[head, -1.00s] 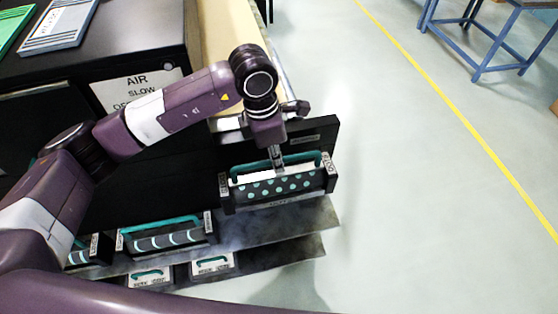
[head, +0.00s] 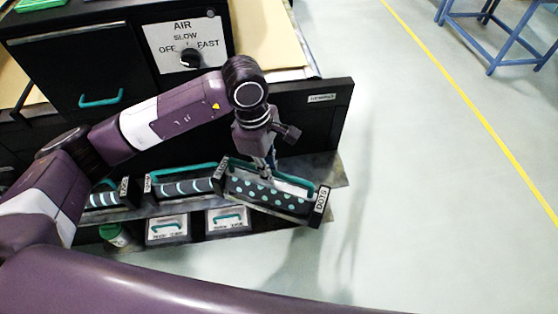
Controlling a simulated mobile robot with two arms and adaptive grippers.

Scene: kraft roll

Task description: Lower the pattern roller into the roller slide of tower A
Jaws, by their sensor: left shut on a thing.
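The pattern roller (head: 268,196) is black with teal dots, in a dark frame with a teal bar handle and an end plate marked DOTS. My left gripper (head: 265,173) is shut on its handle from above. The roller is slanted in the picture, its right end nearer the bottom. It overlaps the right part of the dark shelf, and I cannot tell how far above the shelf it is. I cannot make out tower A's roller slide in this view. My right gripper is not in view.
Striped rollers (head: 187,187) with teal handles stand on the dark shelf to the left. Below are white-topped boxes (head: 228,219) and a green-lidded container (head: 117,235). A black cabinet with an AIR dial (head: 190,57) stands behind.

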